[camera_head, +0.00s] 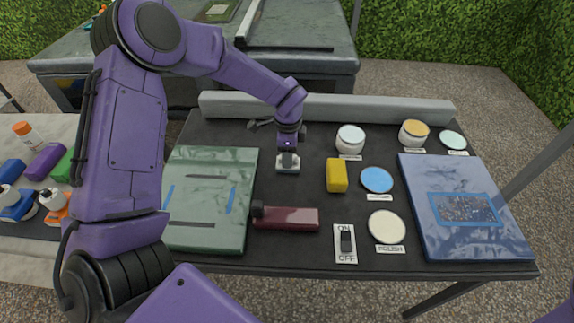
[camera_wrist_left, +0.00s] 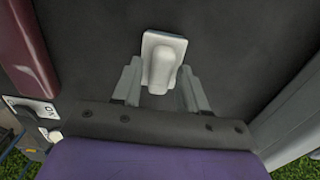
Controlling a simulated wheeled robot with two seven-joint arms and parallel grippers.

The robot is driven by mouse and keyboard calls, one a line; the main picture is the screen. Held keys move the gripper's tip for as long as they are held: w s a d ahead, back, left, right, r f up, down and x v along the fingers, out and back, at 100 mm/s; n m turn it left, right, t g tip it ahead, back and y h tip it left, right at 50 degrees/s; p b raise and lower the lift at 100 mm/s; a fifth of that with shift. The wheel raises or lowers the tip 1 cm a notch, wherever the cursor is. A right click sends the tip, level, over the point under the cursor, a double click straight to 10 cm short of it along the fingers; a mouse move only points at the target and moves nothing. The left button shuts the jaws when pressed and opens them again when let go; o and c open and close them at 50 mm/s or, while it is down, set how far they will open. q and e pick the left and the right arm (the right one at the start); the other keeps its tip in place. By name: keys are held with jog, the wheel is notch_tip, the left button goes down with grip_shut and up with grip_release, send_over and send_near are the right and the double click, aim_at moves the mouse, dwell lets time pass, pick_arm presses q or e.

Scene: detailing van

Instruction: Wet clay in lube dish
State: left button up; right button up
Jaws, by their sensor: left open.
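A small whitish block with a raised rounded grip, probably the clay (camera_head: 288,168), lies on the dark table; in the left wrist view the clay (camera_wrist_left: 175,42) shows as a pale square base with the grip on top. My left gripper (camera_head: 288,152) is above it, open, its fingers (camera_wrist_left: 160,67) on either side of the grip. I cannot tell whether they touch it. A round dish of blue liquid (camera_head: 377,180), probably the lube dish, sits to the right; its label is too small to read. My right gripper is out of view.
A yellow block (camera_head: 337,175) stands between the clay and blue dish. White jars (camera_head: 350,140) stand behind.

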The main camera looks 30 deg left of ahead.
pick_arm(q)
jog(key=shift+s+r, duration=0.15)
jog(key=shift+c, duration=0.6)
jog(key=shift+w, duration=0.2)
grip_shut()
jog(key=shift+w+r+p, duration=0.1)
jog(key=shift+r+p, duration=0.45)
jog(key=shift+r, duration=0.05)
jog(key=shift+r+p, duration=1.3)
jog(key=shift+r, duration=1)
jog(key=c, duration=0.6)
grip_release()
grip_shut()
notch_tip(320, 180, up, 8)
jog(key=p, duration=0.5)
jog(key=s+d+b, duration=0.5)
jog(key=s+d, duration=0.1)
jog(key=s, duration=0.4)
jog(key=shift+s+d, duration=0.2)
jog(key=shift+s, duration=0.05)
